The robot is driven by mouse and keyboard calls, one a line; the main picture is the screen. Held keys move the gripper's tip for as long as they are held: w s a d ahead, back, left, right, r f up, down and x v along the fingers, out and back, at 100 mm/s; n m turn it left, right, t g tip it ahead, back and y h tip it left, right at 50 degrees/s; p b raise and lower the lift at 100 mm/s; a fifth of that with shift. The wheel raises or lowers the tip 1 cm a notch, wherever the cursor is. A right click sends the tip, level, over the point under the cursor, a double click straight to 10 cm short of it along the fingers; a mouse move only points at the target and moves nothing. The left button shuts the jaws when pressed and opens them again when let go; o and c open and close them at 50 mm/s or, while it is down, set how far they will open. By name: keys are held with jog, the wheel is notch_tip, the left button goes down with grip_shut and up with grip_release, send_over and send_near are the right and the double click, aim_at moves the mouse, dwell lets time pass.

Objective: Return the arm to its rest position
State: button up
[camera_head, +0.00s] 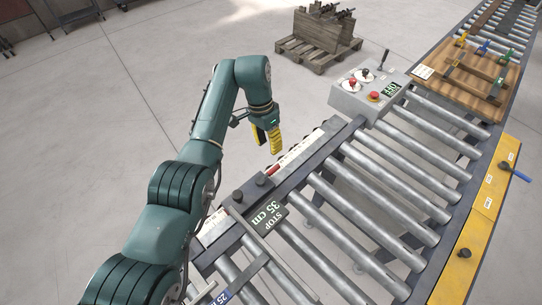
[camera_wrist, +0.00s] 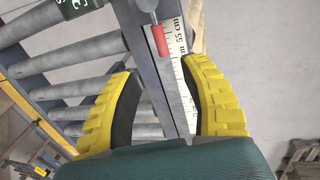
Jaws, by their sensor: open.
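My green arm reaches up from the lower left in the head view, bent at the elbow. My gripper (camera_head: 268,139) hangs with its yellow fingers downward, beside the left rail of the roller conveyor. In the wrist view my gripper (camera_wrist: 166,105) is open, its two yellow fingers spread with nothing held between them. Beyond the fingers lies a white scale (camera_wrist: 180,62) marked 55 cm, with a red pointer (camera_wrist: 159,42) on it. I cannot tell whether the fingertips touch the rail.
A roller conveyor (camera_head: 375,187) runs along the right. A grey control box (camera_head: 368,94) with buttons and a lever stands beside it. A stop block labelled 35 cm (camera_head: 264,217) sits on the near rail. A crate on a pallet (camera_head: 318,42) stands behind. The floor at left is clear.

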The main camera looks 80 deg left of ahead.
jog(key=shift+r, duration=0.4)
